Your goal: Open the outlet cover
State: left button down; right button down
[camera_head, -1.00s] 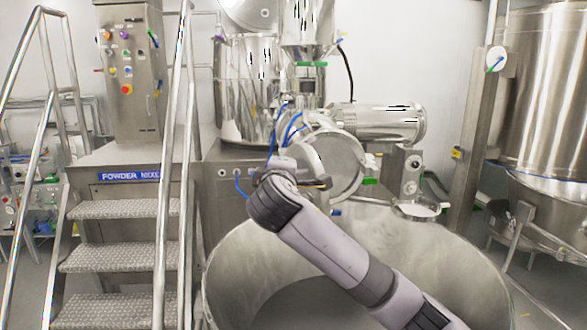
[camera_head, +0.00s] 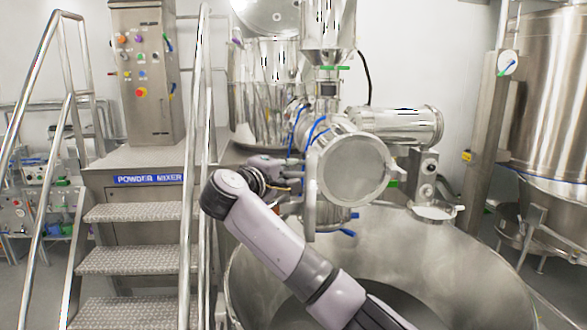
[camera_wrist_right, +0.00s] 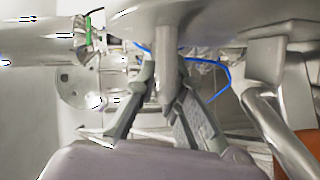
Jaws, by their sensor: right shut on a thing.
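The outlet cover (camera_head: 355,170) is a round metal disc with a pale rim, facing me in front of the mixer's discharge housing, above the large bowl. A vertical metal bar (camera_head: 311,195) runs along its left edge. My right gripper (camera_head: 296,172) is at this left edge, its fingertips partly hidden in the head view. In the right wrist view, the fingers of my right gripper (camera_wrist_right: 166,103) are shut on a rounded metal handle (camera_wrist_right: 165,75) that hangs between them. How far the cover stands from the outlet is hard to tell. My left gripper is not in view.
The large steel bowl (camera_head: 440,265) lies below the cover. Steps with handrails (camera_head: 130,260) and the powder mixer's control panel (camera_head: 145,75) stand at left. A small metal fitting (camera_head: 432,211) sits right of the cover. A tall steel vessel (camera_head: 550,90) stands at right.

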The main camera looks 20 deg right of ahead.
jog(key=shift+a, duration=0.1)
jog(key=c, duration=1.7)
grip_release()
jog(key=shift+w, duration=0.2)
jog(key=shift+o, duration=0.2)
jog(key=shift+s, duration=0.15)
jog(key=v, duration=1.2)
jog(key=shift+f, duration=0.15)
